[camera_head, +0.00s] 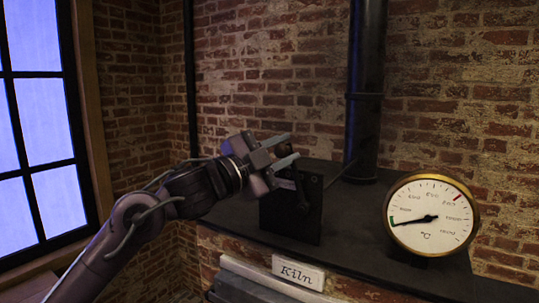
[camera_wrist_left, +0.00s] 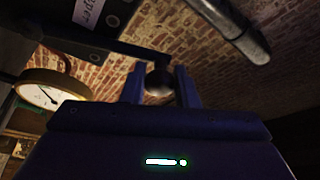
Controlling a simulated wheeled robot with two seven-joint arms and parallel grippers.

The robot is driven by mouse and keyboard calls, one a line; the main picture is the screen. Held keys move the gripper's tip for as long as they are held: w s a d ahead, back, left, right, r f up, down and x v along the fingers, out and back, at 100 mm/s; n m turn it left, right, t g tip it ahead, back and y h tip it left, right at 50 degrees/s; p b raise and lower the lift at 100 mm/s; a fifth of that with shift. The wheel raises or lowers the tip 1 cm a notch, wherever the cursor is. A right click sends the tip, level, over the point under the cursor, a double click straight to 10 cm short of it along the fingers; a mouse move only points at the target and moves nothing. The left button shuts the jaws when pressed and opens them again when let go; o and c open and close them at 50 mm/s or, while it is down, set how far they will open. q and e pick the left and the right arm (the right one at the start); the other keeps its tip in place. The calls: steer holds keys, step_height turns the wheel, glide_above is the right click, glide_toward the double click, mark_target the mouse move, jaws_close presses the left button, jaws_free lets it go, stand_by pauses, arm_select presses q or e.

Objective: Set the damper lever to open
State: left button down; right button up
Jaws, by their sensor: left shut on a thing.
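The damper box (camera_head: 285,218) is a dark box standing on the kiln's dark top. It also shows at the upper left of the left wrist view, with a white label (camera_wrist_left: 88,12) ending in "per". A dark lever (camera_head: 302,192) shows on the box's front in the head view. In the left wrist view, the lever's bar (camera_wrist_left: 122,46) leads to a round knob (camera_wrist_left: 160,82). My left gripper (camera_head: 289,149) is at the top of the box. Its two fingers (camera_wrist_left: 160,88) are shut on the knob, one on each side. My right gripper is not in view.
A round brass gauge (camera_head: 431,215) stands right of the box, its needle toward the low, green end. A dark stovepipe (camera_head: 366,90) rises behind. A "Kiln" sign (camera_head: 298,272) is on the front below. Brick walls stand behind, and a window (camera_head: 42,120) is at left.

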arm_select(q)
steer(key=s+d+m, duration=0.1)
steer(key=d+m+g, duration=0.1)
steer(key=shift+s+d+r+m+g, duration=0.1)
steer(key=shift+s+d+m+g, duration=0.05)
steer(key=shift+s+m+g, duration=0.2)
stand_by(0.4)
steer(key=c, duration=1.1)
jaws_free()
steer(key=shift+s, duration=0.1)
steer(key=shift+c, duration=0.2)
steer(key=shift+y, duration=0.3)
steer(key=b+v, duration=0.3)
steer(key=v, duration=0.4)
steer(key=shift+s+a+b, duration=0.2)
steer(key=shift+a+b, duration=0.05)
steer(key=shift+b, duration=0.15)
